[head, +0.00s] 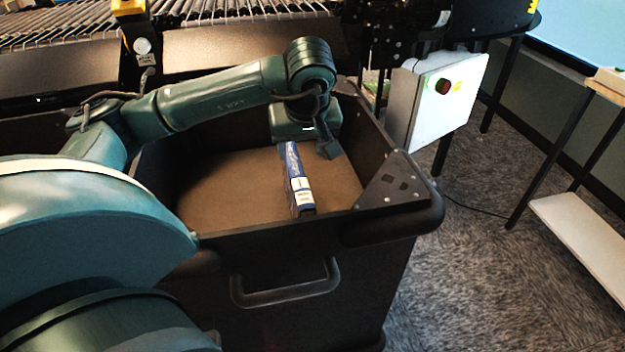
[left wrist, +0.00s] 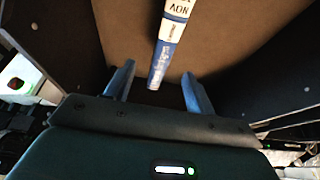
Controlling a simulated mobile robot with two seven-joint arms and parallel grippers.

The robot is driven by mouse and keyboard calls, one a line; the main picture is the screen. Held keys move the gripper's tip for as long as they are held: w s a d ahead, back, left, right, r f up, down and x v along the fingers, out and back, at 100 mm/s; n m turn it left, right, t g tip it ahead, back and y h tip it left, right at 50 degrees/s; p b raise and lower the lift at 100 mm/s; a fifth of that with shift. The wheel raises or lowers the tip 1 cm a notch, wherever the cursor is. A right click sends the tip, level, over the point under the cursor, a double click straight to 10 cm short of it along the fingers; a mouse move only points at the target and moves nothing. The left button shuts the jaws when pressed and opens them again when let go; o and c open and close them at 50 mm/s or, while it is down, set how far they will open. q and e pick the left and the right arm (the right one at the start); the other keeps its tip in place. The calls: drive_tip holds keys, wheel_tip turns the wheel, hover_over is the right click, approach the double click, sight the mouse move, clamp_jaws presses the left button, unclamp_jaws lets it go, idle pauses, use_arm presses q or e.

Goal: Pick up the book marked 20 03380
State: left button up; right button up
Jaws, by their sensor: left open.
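A blue book with white labels (head: 297,178) stands in the dark bin, its narrow spine facing up. The marking 20 03380 cannot be read in either view. The book also shows in the left wrist view (left wrist: 171,40), with its near end between and just beyond the fingertips. My left gripper (head: 310,150) reaches down into the bin at the book's far end. In the left wrist view its two fingers (left wrist: 157,88) are apart, one on each side of the book's line, with nothing held. My right gripper is in neither view.
The dark bin (head: 388,222) has high walls around the book, and its brown floor (head: 235,185) is otherwise clear. A roller conveyor (head: 70,32) runs behind it. A grey control box with a red button (head: 437,95) stands at the bin's right rear.

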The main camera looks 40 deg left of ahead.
sight(297, 169)
use_arm(q)
drive_tip(key=x, duration=0.6)
drive_tip(key=shift+s+a+f, duration=0.15)
drive_tip(key=shift+a+f, duration=0.1)
drive_tip(key=shift+f, duration=0.05)
drive_tip(key=shift+x, duration=3.1)
drive_tip(key=shift+a, duration=0.15)
clamp_jaws()
drive_tip(key=shift+r, duration=0.15)
